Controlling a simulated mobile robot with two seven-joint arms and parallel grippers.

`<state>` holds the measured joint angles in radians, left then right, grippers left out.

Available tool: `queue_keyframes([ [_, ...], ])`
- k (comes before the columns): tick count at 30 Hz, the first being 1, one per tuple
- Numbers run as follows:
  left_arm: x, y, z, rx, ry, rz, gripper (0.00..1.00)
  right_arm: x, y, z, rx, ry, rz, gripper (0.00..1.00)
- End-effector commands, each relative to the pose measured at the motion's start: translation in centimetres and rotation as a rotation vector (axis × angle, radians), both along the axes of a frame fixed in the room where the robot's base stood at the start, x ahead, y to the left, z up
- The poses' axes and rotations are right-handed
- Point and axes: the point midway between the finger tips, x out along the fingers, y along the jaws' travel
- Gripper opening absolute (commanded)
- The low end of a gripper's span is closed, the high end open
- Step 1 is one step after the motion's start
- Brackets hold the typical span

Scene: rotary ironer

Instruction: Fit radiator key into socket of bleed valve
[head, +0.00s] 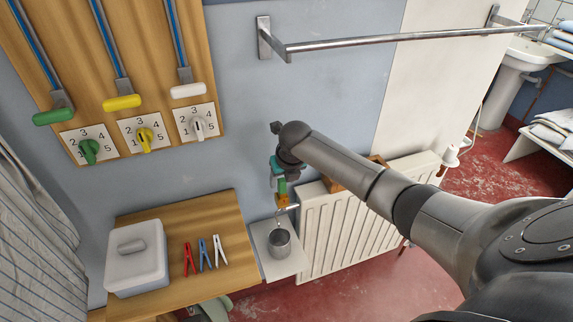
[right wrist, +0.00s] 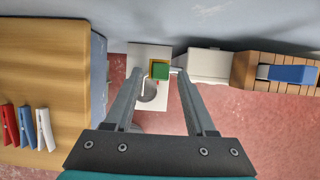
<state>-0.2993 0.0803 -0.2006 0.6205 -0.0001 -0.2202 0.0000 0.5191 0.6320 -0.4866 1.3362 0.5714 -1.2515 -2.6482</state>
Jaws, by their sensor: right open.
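The green key (right wrist: 160,71) shows between the tips of my right gripper (right wrist: 158,74) in the right wrist view, with a gap to each finger. The right gripper is open and points down over it. The brass valve body (right wrist: 152,62) shows around the green part, at the end of a short silver pipe from the radiator. In the head view the green key (head: 281,187) stands just above the brass valve (head: 282,200). How deep the key sits in the socket is hidden. My left gripper is out of view.
A metal cup (head: 279,243) stands on a small white shelf (head: 268,265) below the valve. The white radiator (head: 340,235) is to the right, with a wooden rack (right wrist: 244,72) holding a blue piece (right wrist: 292,74). A wooden table (head: 180,222) with pegs and a white box (head: 136,262) is left.

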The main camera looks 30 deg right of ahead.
Motion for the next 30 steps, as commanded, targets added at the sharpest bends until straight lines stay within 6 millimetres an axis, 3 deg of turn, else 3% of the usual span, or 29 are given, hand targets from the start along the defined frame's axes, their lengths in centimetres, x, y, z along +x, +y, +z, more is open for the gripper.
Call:
queue_keyframes([
  [6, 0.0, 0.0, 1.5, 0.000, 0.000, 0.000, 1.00, -1.5, 0.3, 3.9, -0.002, 0.000, 0.002, 0.56],
  [15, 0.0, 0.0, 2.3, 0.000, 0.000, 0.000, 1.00, -2.8, 0.7, 6.9, 0.000, 0.001, 0.000, 0.56],
  [26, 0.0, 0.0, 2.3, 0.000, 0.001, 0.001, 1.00, -3.0, 0.7, 7.2, 0.002, 0.001, -0.005, 0.56],
  [30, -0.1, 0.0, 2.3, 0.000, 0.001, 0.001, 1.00, -3.2, 0.8, 5.3, 0.048, -0.003, -0.101, 0.56],
])
